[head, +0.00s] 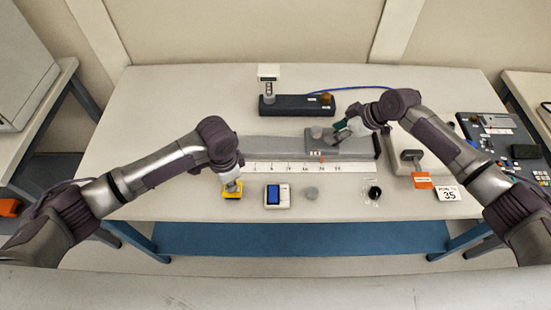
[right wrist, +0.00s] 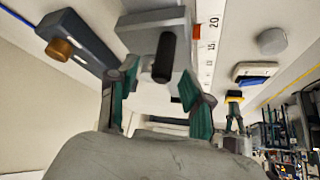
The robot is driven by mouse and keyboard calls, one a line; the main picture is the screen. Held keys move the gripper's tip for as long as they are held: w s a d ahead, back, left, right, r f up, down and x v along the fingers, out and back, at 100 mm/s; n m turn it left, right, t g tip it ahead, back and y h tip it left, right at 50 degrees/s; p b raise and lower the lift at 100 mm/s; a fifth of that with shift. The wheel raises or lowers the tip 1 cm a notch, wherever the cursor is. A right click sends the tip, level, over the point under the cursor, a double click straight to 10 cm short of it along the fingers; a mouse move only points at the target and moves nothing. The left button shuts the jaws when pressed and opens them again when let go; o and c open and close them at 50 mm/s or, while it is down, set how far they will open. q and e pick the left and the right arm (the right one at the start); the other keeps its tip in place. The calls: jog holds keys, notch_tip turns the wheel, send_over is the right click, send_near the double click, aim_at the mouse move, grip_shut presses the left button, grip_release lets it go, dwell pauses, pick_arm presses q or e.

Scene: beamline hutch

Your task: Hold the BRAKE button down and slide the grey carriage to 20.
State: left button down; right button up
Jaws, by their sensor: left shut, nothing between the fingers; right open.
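The grey carriage (head: 320,138) sits on the long grey rail (head: 268,145). In the right wrist view the carriage (right wrist: 140,25) has a black handle (right wrist: 164,58) and an orange-red pointer (right wrist: 196,31) beside the scale (right wrist: 209,55), close to the printed 20; the exact reading is unclear. My right gripper (head: 344,129) is open, its teal fingers on either side of the handle; I cannot tell whether they touch. My left gripper (head: 231,182) is shut and empty, fingertips down at the top of the yellow box (head: 232,193). The button is hidden beneath it; its label is unreadable.
A dark base with a post (head: 292,104) is behind the rail.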

jog(key=shift+r, duration=3.55)
pick_arm(q)
jog(key=shift+r, duration=3.5)
